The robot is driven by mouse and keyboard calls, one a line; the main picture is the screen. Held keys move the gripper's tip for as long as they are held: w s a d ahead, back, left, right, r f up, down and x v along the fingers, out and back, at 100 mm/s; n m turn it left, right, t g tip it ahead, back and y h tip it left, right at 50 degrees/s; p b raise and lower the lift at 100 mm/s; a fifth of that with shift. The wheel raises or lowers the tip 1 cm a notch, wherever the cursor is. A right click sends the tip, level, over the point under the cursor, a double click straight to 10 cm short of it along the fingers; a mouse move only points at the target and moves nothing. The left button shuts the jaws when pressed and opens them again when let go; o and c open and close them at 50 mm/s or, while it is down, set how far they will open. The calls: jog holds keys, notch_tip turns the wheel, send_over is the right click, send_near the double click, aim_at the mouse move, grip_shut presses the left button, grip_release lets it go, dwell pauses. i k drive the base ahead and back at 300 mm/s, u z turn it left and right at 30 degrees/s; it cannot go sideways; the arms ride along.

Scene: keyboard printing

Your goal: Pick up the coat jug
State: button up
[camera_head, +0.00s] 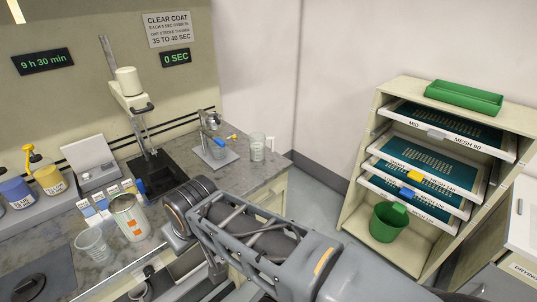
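No vessel carries a label I can read as coat jug. A clear, empty-looking jug or cup (92,244) stands on the counter's front left. Next to it stands a pale can (130,217) with an orange mark. Another clear jug or beaker (257,147) stands at the counter's far right end. My arm reaches in from the lower right, and its wrist is over the counter's front edge, right of the can. The fingers of my gripper cannot be made out among the dark parts below the wrist. No vessel is visibly held.
A screen rack (360,215) with a green bucket (389,222) stands at right. Grey floor lies between.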

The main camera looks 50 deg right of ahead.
aim_at(262, 147)
jog(key=u, duration=1.05)
jog(key=i, duration=0.8)
jog(key=z, duration=3.1)
jog(key=i, duration=0.5)
jog(key=u, duration=0.1)
